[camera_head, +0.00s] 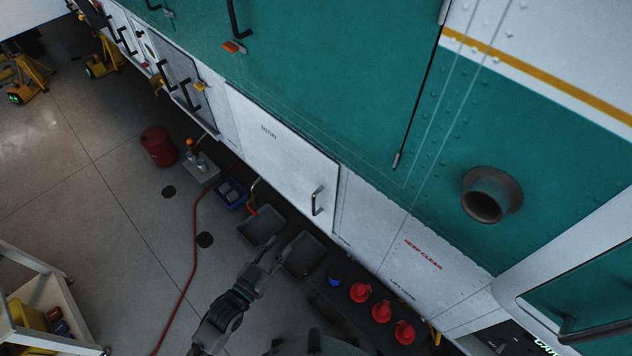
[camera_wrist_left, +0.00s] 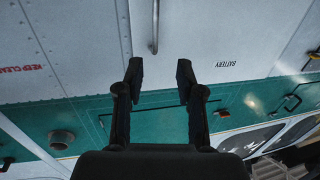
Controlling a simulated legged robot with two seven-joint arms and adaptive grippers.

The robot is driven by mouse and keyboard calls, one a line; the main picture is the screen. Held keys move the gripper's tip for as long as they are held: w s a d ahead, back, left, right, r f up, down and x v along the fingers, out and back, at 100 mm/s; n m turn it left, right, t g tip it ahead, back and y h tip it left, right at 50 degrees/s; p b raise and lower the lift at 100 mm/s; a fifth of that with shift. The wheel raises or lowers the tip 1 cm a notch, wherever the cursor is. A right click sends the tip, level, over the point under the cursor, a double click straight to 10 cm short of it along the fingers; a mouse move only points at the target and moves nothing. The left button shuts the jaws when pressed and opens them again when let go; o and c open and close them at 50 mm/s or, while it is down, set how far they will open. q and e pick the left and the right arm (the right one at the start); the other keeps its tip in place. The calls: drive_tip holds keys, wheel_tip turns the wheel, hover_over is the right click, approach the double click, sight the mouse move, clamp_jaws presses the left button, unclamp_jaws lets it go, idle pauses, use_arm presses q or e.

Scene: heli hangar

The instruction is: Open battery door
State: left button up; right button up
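The battery door (camera_head: 280,155) is a white panel low on the teal and white helicopter's side, and it looks shut. It bears a small dark label and a grey bar handle (camera_head: 317,201) near its right edge. In the left wrist view the door (camera_wrist_left: 235,35) is seen upside down with the word BATTERY, and the handle (camera_wrist_left: 155,25) is at the top centre. My left gripper (camera_head: 277,250) is below and left of the handle in the head view, apart from it. In the left wrist view its two fingers (camera_wrist_left: 160,72) are spread with nothing between them. My right gripper is not in view.
Grey trays (camera_head: 303,256) and several red items (camera_head: 381,312) stand on the floor below the helicopter. A red bucket (camera_head: 158,146) and a red hose (camera_head: 190,255) are to the left. A cart (camera_head: 45,335) stands at lower left. A round pipe (camera_head: 488,200) sticks out at right.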

use_arm(q)
approach(313, 205)
drive_tip(key=p+x, duration=0.1)
drive_tip(key=x, duration=0.8)
drive_tip(key=shift+r+p, duration=0.15)
drive_tip(key=shift+p, duration=0.15)
drive_tip(key=shift+x, duration=0.8)
drive_tip(key=shift+w, duration=0.1)
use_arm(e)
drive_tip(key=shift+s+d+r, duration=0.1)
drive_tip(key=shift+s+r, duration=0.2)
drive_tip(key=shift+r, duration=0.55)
use_arm(q)
clamp_jaws()
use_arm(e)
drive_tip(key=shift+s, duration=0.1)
